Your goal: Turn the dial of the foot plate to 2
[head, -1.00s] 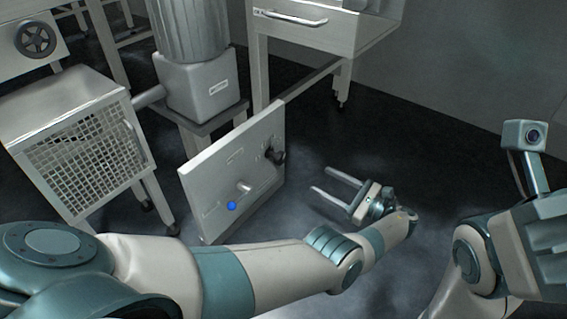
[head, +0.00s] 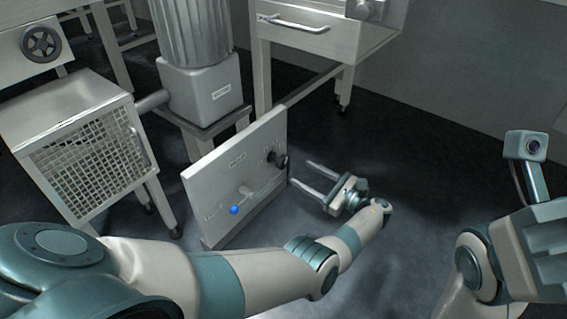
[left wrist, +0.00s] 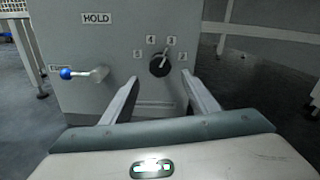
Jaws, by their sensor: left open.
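The foot plate (head: 225,172) is an upright grey panel in the middle of the head view. Its black dial (head: 278,160) is near the right edge; it also shows in the left wrist view (left wrist: 159,65), ringed by 5, 4, 3 and 2. The dial's pale mark points up and right, roughly at 3. My left gripper (head: 301,173) is open in front of the dial. In the left wrist view its fingers (left wrist: 161,78) stand either side of the dial and a little below it, with nothing between them. I cannot tell any contact. My right gripper's fingers are out of view.
A lever with a blue knob (head: 234,210) sticks out of the plate left of the dial; it also shows in the left wrist view (left wrist: 67,73), below a HOLD label (left wrist: 97,18). A mesh-fronted cabinet (head: 88,165) stands left.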

